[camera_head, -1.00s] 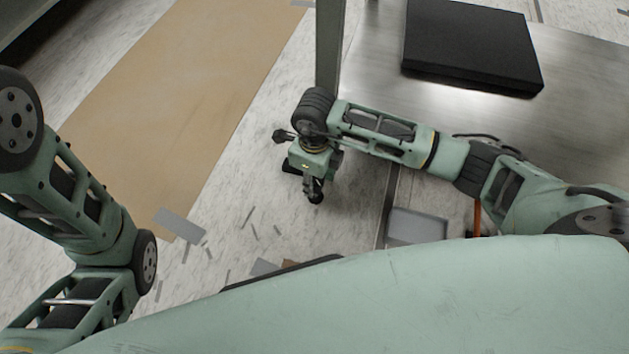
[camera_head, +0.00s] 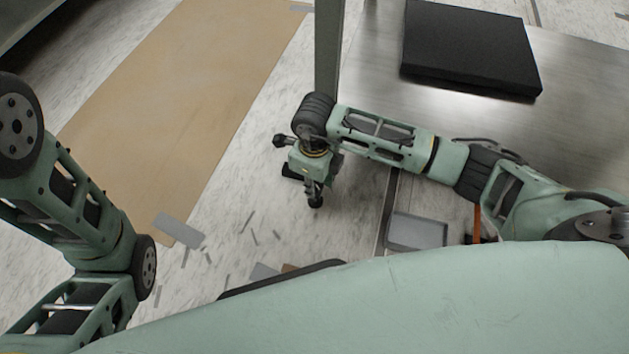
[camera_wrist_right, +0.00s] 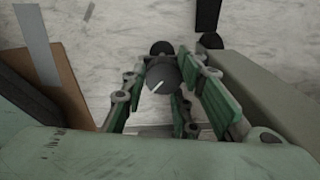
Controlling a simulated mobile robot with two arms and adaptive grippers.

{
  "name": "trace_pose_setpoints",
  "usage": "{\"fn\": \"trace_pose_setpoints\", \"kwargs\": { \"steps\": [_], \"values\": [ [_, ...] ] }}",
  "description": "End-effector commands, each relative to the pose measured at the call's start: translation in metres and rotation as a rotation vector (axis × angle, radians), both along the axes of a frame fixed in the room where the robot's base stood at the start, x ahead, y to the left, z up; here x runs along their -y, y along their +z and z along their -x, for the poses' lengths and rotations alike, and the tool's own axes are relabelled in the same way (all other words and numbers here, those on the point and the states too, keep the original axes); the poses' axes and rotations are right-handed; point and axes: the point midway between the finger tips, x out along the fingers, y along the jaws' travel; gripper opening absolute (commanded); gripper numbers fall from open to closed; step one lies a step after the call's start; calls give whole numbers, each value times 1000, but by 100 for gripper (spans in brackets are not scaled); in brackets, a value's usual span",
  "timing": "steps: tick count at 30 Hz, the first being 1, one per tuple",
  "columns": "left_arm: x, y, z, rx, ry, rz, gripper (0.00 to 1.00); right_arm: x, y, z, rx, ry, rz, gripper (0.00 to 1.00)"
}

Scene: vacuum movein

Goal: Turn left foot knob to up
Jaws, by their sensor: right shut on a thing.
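In the right wrist view a dark round foot knob (camera_wrist_right: 164,82) with a short white slanted mark on its face sits between the fingers of my right gripper (camera_wrist_right: 166,70). The green-padded fingers are shut on it from both sides. In the head view my right gripper (camera_head: 315,190) hangs low above the floor, left of the steel table, and the knob cannot be made out there. My left arm (camera_head: 95,225) shows at the left, but its gripper is out of view.
A steel table (camera_head: 385,65) holds a black flat box (camera_head: 470,48). A grey tray (camera_head: 417,231) lies below my right forearm. A brown cardboard sheet (camera_head: 180,90) covers the floor at left. Grey strips (camera_head: 179,230) lie on the marbled floor.

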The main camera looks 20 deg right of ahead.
Motion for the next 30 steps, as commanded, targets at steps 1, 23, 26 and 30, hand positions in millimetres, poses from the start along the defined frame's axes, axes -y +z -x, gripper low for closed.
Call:
{"fn": "trace_pose_setpoints", "kwargs": {
  "steps": [1, 23, 26, 30],
  "values": [
    [0, 0, 0, 0, 0, 0, 44, -5, 0, 5, -11, 10, -10, 1],
    [0, 11, -1, -2, 1, 0, 44, -6, 1, 7, -11, 184, -10, 1],
    [0, 15, -1, -2, 1, 0, 44, -5, 1, 7, -11, 266, -9, 1],
    [0, 20, -1, -2, 1, 0, 44, -4, 1, 8, -12, 387, -10, 1]
  ]
}}
